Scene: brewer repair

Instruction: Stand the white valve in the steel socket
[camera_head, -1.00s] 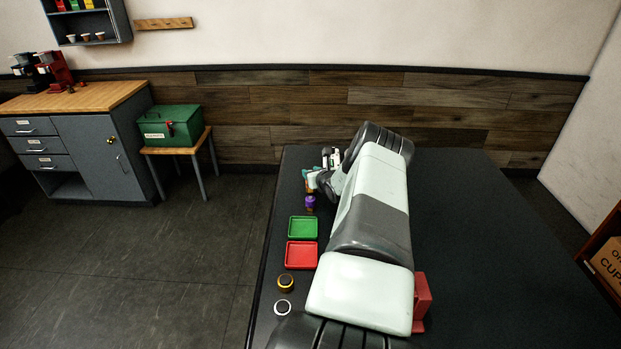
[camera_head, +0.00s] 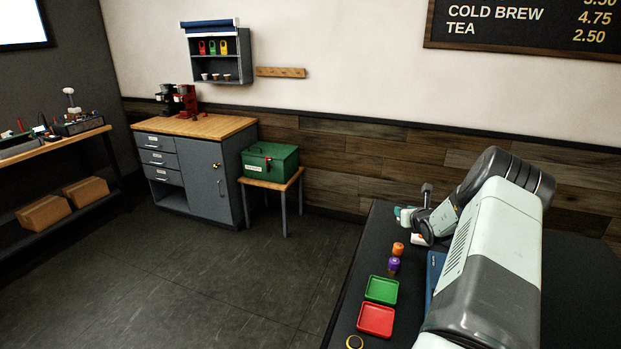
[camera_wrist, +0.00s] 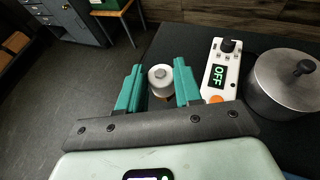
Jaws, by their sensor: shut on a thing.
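My gripper (camera_wrist: 158,70) has teal fingers shut on the white valve (camera_wrist: 161,80), which has a grey hexagonal top and shows between them in the wrist view. Its lower part is mostly hidden. In the head view, my gripper (camera_head: 404,214) is at the far left edge of the dark table, beyond an orange piece (camera_head: 398,248) and a purple piece (camera_head: 394,264). A dark ring with a brass-coloured rim (camera_head: 355,342) is cut by the bottom edge. I cannot identify the steel socket in the current views.
A white device reading OFF (camera_wrist: 220,76) and a steel pot (camera_wrist: 284,84) stand right of my gripper. A green tray (camera_head: 381,290) and a red tray (camera_head: 376,320) lie along the table's left edge. A green box (camera_head: 270,162) and grey cabinet (camera_head: 205,178) stand across the floor.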

